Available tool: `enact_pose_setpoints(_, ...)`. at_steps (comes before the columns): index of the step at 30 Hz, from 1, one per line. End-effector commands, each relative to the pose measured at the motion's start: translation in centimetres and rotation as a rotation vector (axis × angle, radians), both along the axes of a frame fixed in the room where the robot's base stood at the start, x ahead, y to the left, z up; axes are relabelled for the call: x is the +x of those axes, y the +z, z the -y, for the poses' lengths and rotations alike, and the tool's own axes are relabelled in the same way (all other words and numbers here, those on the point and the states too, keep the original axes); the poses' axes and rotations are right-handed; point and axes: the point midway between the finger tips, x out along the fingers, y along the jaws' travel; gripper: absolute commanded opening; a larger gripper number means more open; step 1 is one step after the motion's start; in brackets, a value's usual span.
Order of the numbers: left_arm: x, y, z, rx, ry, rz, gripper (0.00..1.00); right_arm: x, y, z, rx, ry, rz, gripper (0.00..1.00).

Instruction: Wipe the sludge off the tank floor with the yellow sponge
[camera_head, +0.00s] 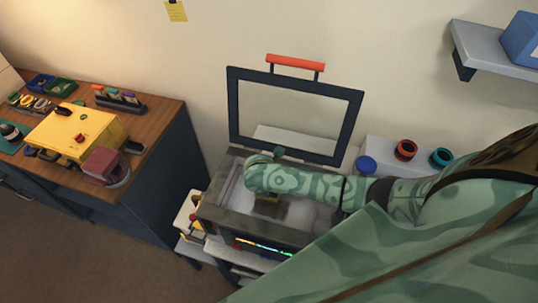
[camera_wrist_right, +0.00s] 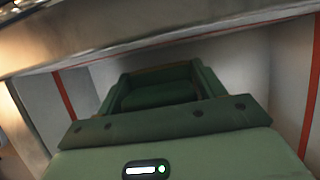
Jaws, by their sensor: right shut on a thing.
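The tank (camera_head: 228,215) is a grey open box with a pale inside. Its framed lid (camera_head: 235,115) stands raised at the back. My right arm reaches into the tank from the right and covers much of its floor. A dark yellow block, which looks like the yellow sponge (camera_head: 268,209), shows low in the tank under my right wrist. My right gripper (camera_wrist_right: 160,85) is shut on it; the fingers hide the held part in the wrist view. I cannot make out the sludge in either view. My left gripper is not in view.
A red handle (camera_head: 295,62) tops the lid. A wooden desk (camera_head: 165,112) at left holds a yellow case (camera_head: 75,128) and small tools. Red and teal rings (camera_head: 405,150) sit on a white surface behind my arm. The tank walls, with red lines (camera_wrist_right: 65,95), stand close around my right gripper.

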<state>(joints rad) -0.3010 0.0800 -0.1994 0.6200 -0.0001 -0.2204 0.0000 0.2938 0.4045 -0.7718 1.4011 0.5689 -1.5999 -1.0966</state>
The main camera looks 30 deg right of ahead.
Motion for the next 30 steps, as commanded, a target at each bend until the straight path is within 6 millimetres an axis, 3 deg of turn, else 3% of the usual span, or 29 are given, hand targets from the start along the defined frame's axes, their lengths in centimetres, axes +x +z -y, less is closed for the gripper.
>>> enact_pose_setpoints(24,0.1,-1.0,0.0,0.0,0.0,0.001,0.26,0.0,-1.7,0.0,0.001,0.0,0.001,0.5)
enact_pose_setpoints(30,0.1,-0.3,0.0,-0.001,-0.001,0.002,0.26,-0.3,-1.4,-0.5,0.001,0.0,0.0,0.5)
